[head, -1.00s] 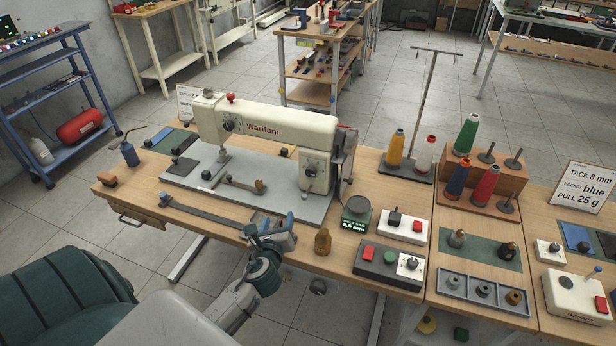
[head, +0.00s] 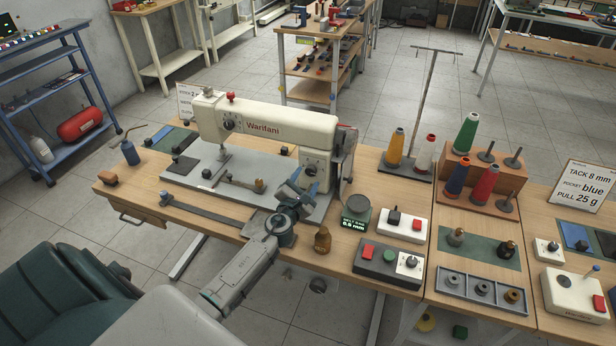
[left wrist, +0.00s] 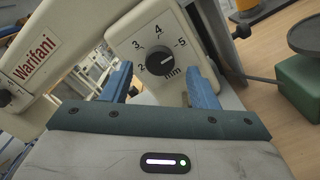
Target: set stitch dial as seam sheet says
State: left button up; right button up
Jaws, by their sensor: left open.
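The stitch dial is a black round knob (left wrist: 159,59) on the cream panel, with marks 2, 3, 4, 5 and "mm" around it. It faces the left wrist camera, with a pale mark on its right side. In the head view the dial (head: 310,169) sits low on the right end of the Warifani machine (head: 265,125). My left gripper (head: 304,184) is open in front of the dial. In the wrist view its blue fingers (left wrist: 160,75) flank the knob, with a gap visible. A white sheet (head: 186,101) behind the machine is partly hidden; its text is mostly unreadable.
A scale with a small green display (head: 355,223), too small to read surely, stands right of the gripper. A sign (head: 584,188) at right reads "TACK 8 mm, pocket blue, PULL 25 g".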

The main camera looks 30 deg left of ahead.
aim_at(311, 170)
pick_arm(q)
jog(key=shift+x, duration=1.2)
pick_arm(e)
jog(key=shift+f, duration=0.15)
jog(key=shift+d, duration=0.15)
pick_arm(q)
jog(key=c, duration=1)
pick_arm(e)
jog(key=shift+d, duration=0.2)
